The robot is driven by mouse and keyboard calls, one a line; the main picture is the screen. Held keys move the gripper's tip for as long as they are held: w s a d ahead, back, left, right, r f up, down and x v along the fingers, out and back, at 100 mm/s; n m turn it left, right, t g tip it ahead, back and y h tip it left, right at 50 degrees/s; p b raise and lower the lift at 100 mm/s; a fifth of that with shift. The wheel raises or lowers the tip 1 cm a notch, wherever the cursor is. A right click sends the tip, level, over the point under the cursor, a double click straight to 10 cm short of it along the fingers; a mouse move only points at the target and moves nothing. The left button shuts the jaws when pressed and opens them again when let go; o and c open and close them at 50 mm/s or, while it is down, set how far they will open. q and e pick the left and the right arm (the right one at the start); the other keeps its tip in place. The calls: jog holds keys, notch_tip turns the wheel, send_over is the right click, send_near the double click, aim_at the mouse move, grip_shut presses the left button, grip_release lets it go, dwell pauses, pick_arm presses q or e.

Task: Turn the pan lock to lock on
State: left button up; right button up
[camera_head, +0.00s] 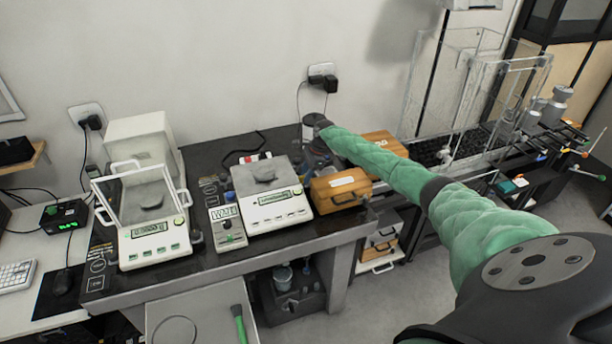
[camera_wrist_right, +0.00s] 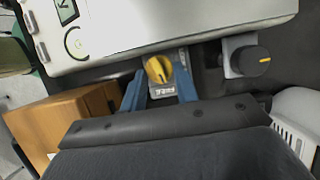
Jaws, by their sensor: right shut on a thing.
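The pan lock appears to be the yellow knob (camera_wrist_right: 158,69) on a small tab at the edge of the white balance (camera_wrist_right: 185,18). The label under the knob is only partly readable. My right gripper (camera_wrist_right: 160,84) has its blue fingers on both sides of this knob and is shut on it. The knob cannot be made out there. My left gripper does not show.
A black knob (camera_wrist_right: 252,61) with an orange line sits right of the yellow one. A wooden box (camera_head: 340,188) stands close beside the balance. A second balance with a glass shield (camera_head: 150,195) and a small keypad device (camera_head: 227,222) stand to the left on the dark table.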

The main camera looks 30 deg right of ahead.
jog(key=n, duration=0.1)
jog(key=n+g, duration=0.1)
jog(key=shift+w+n+b, duration=0.25)
jog(key=shift+n+b, duration=0.05)
jog(key=shift+w+n+g+b, duration=0.1)
jog(key=shift+n+g+b, duration=0.3)
jog(key=shift+n, duration=0.7)
jog(key=shift+n+g, duration=0.3)
jog(key=shift+n, duration=0.3)
jog(key=shift+w+n, duration=0.1)
jog(key=shift+n, duration=0.2)
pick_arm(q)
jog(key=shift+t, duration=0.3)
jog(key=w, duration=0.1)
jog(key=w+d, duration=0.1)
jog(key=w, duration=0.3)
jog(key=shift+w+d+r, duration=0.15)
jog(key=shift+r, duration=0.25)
